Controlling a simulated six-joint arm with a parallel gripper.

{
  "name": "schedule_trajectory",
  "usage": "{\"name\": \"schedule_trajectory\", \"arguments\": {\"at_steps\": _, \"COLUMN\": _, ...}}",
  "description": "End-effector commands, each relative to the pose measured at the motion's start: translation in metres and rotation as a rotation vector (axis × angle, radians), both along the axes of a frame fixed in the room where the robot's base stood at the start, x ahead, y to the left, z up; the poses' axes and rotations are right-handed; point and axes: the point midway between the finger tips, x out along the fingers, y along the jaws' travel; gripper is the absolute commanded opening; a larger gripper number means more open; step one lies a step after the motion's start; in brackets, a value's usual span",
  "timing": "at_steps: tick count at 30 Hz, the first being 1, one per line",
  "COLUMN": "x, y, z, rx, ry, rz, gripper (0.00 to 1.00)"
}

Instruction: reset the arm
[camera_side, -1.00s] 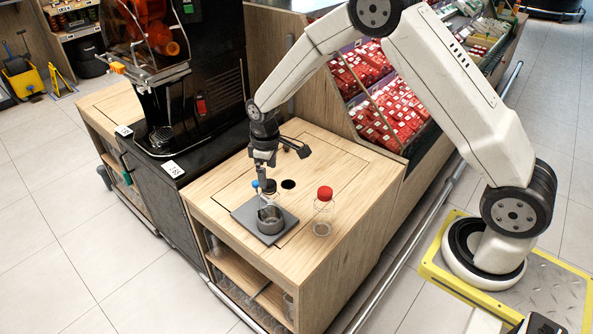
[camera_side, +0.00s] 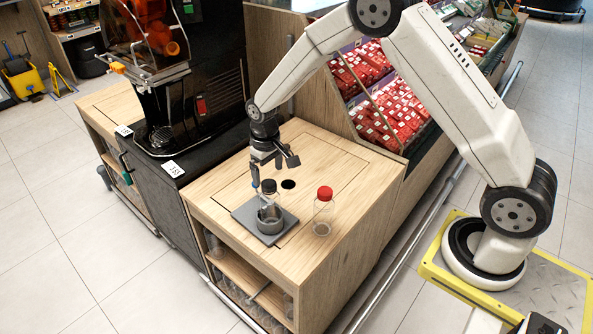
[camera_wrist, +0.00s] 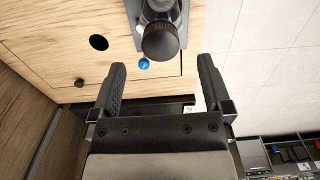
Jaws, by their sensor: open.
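My gripper (camera_side: 272,178) hangs over the wooden counter just above and behind the grey plate (camera_side: 246,221). Its two black fingers are spread wide with nothing between them, as the wrist view also shows (camera_wrist: 162,64). A small blue knob (camera_wrist: 144,64) lies beside the bottle. A red-capped clear bottle (camera_side: 323,212) stands upright to the right of the plate.
A black orange juicer (camera_side: 165,90) stands at the left on a dark cabinet. The counter has a round dark hole (camera_side: 288,184). A case of red packages (camera_side: 385,95) stands behind the counter.

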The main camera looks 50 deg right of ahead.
Motion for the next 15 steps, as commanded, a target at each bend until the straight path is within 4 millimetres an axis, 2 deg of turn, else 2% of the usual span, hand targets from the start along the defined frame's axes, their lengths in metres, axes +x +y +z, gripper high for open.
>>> {"name": "schedule_trajectory", "arguments": {"at_steps": 8, "x": 0.0, "y": 0.0, "z": 0.0, "rx": 0.0, "ry": 0.0, "rz": -0.041, "gripper": 1.0}}
{"name": "schedule_trajectory", "arguments": {"at_steps": 15, "x": 0.0, "y": 0.0, "z": 0.0, "rx": 0.0, "ry": 0.0, "rz": -0.206, "gripper": 1.0}}
